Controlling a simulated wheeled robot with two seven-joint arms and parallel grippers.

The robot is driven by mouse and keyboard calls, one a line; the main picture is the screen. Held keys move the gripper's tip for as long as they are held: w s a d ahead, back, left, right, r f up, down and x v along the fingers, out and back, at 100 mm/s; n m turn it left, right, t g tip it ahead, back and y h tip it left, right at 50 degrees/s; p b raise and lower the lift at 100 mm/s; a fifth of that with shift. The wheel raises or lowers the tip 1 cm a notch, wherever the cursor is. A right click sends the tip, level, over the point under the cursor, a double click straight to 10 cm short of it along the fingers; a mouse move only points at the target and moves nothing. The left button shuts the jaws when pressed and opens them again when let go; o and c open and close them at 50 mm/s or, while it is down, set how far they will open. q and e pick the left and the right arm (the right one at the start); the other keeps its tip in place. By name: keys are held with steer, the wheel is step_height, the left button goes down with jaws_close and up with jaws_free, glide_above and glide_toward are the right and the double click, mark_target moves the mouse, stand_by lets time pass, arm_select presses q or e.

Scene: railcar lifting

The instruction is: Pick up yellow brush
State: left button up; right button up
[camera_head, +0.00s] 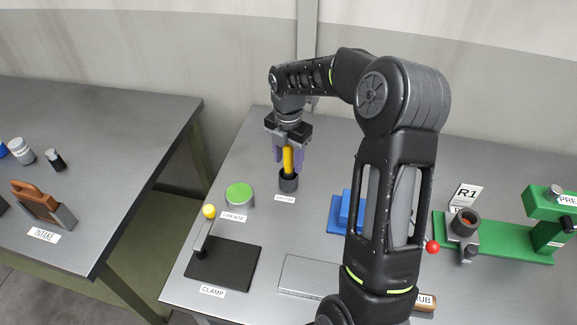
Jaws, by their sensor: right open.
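The yellow brush (288,160) stands upright in a small dark round holder (288,181) on the right-hand grey table. My right gripper (288,155) is above the holder, pointing down, with its purple fingers on either side of the brush's yellow handle. The jaws are open, and I cannot tell whether either finger touches the handle. The lower end of the brush is hidden inside the holder. My left gripper is not in view.
A green-topped grease tin (239,195) and a clamp with a yellow knob (209,212) stand left of the holder. A blue block (350,208) and green press (550,215) are to the right. A gap separates the intake table (120,130).

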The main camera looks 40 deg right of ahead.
steer(key=shift+c, duration=0.4)
jaws_close()
